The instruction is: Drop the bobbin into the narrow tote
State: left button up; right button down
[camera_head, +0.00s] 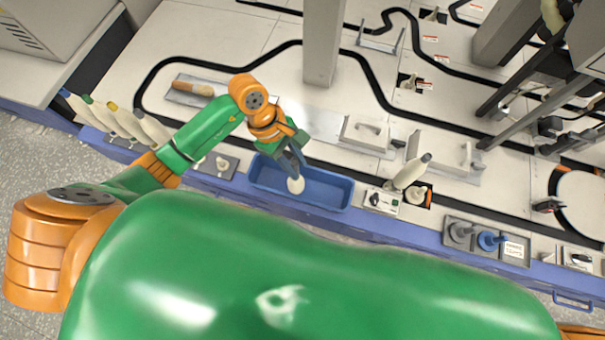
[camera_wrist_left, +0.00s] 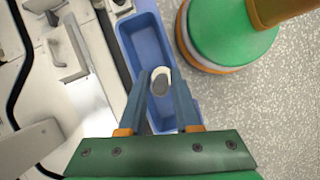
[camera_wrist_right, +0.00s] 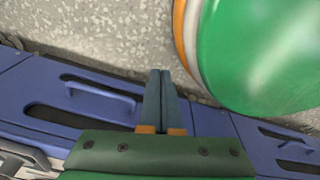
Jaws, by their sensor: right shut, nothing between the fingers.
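The narrow tote is a long blue open bin (camera_head: 330,204) at the front edge of the bench in the head view. It also fills the middle of the left wrist view (camera_wrist_left: 135,24). My left gripper (camera_head: 292,168) points down over the tote. Its fingers are closed on the bobbin (camera_head: 296,186), whose pale end shows at the fingertips. In the left wrist view the bobbin (camera_wrist_left: 160,78) sits between the two fingertips, over the tote's opening. Its height above the tote floor is hard to tell. My right gripper (camera_wrist_right: 160,73) is shut and empty, away from the tote.
Several bobbins or cones (camera_head: 125,122) stand at the bench's left end. A small switch box (camera_head: 381,201) and a leaning pale cone (camera_head: 411,172) are close right of the tote. A grey post (camera_head: 323,45) rises behind it. Below my right gripper are blue bench panels with a handle (camera_wrist_right: 100,93).

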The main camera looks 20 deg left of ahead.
pick_arm(q)
jog(key=shift+o, duration=1.4)
jog(key=shift+p+v, duration=0.55)
jog(key=shift+v, duration=3)
